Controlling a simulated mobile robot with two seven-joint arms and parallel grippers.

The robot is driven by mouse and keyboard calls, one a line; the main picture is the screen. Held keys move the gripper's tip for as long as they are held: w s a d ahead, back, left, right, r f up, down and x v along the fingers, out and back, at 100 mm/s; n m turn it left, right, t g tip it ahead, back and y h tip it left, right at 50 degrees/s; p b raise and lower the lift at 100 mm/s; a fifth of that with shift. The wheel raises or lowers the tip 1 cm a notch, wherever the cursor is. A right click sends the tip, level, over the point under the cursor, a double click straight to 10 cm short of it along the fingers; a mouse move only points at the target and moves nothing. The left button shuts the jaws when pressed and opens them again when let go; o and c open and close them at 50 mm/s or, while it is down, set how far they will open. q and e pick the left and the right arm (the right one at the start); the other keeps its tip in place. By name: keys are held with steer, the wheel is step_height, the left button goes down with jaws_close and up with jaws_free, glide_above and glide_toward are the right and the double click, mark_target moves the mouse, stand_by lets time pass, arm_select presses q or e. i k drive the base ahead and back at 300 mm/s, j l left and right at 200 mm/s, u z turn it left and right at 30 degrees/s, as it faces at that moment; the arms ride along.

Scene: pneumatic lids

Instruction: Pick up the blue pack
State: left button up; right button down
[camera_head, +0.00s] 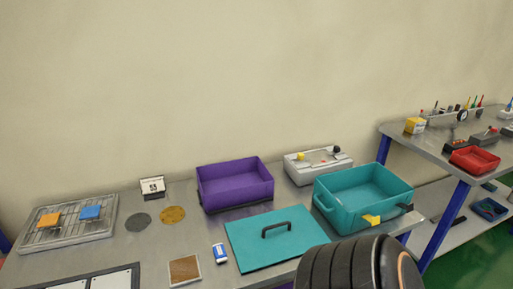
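A small blue-and-white pack (220,253) lies on the metal table, left of the teal lid (277,237). A blue block (90,212) sits on the wire rack tray (68,236) at the far left, right of an orange block (49,219). I cannot tell which of the two blue things is the named pack. Both are in the open and nothing grips them. Neither of my grippers is in view. A black ribbed part, apparently of my arm, fills the bottom centre right.
An empty purple bin (235,185) and an open teal bin (364,193) stand on the table, with a grey device (318,164) behind. A brown square (184,269) lies near the front. A second table at right holds a red tray (474,160).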

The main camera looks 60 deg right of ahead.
mark_target(219, 251)
steer(key=z, duration=1.55)
steer(key=j+z, duration=0.25)
steer(key=z, duration=0.2)
steer(key=k+j+z, duration=0.15)
steer(key=z, duration=0.3)
steer(key=j, duration=0.9)
steer(key=i, duration=0.05)
